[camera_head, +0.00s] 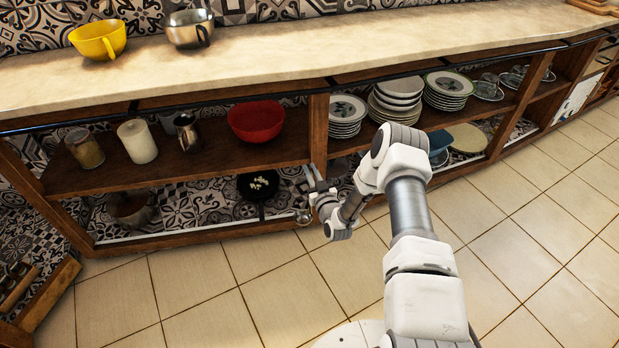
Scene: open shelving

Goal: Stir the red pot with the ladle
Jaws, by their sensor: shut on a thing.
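The red pot (256,120) looks like a round, open red bowl. It stands on the upper shelf, left of the wooden upright. My gripper (316,186) is in front of that upright, lower than the pot and to its right. It is shut on a thin metallic thing that looks like the ladle (303,216), with a small round shiny end hanging low by the lower shelf. The ladle is apart from the pot. The fingers are small in the picture, and the grip on the handle is hard to make out.
A metal jug (188,133), a white candle-like cylinder (138,141) and a jar (85,148) stand left of the pot. A dark pan (258,186) sits below it. Plate stacks (345,115) stand right of the upright (318,135). The countertop (270,60) overhangs the shelf.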

